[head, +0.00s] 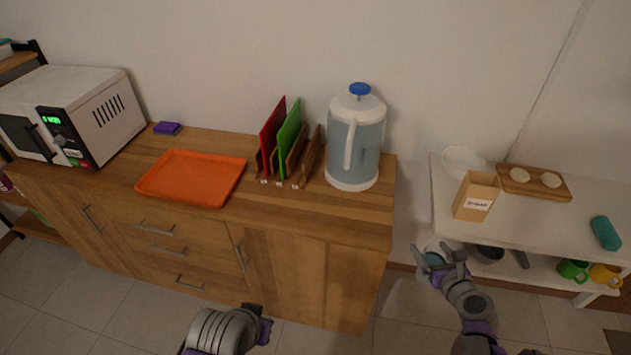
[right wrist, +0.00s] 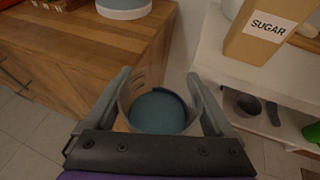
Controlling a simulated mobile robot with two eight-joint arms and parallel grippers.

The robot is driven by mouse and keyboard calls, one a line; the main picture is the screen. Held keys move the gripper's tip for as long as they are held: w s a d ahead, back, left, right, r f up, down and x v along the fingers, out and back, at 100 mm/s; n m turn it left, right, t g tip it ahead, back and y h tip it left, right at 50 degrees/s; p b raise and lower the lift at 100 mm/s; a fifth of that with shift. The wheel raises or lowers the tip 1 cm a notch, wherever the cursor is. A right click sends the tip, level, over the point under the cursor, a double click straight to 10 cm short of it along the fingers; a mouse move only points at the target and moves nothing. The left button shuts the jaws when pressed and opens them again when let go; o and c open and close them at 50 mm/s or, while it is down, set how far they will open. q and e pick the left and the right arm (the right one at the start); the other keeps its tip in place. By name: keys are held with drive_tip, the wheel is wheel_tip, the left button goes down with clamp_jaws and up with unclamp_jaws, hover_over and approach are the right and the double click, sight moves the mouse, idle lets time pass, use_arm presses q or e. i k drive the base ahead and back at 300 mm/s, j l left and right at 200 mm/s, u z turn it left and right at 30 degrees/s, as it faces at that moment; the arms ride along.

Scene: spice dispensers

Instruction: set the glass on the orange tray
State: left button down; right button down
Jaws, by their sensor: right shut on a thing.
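The orange tray (head: 192,178) lies flat and empty on the wooden counter, left of the cutting boards. My right gripper (head: 441,258) is shut on the glass (right wrist: 158,112), a clear round vessel with a blue-grey inside. In the right wrist view the glass sits upright between the two fingers, its lower part hidden by the gripper body. In the head view the gripper holds the glass in the gap between the counter and the white shelf, well right of the tray. Part of my left arm shows at the bottom; its fingers cannot be seen.
A large water dispenser (head: 355,140) stands at the counter's right end, beside upright cutting boards (head: 283,140). A microwave (head: 70,115) is at the left, near a purple sponge (head: 167,128). The white shelf (head: 515,225) at right holds a sugar bag (head: 476,197).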

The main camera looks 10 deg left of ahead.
sight(193, 179)
drive_tip(key=j+u, duration=0.25)
drive_tip(key=j, duration=0.75)
drive_tip(key=i+j+u, duration=0.1)
drive_tip(key=j+u, duration=0.15)
drive_tip(key=j, duration=0.7)
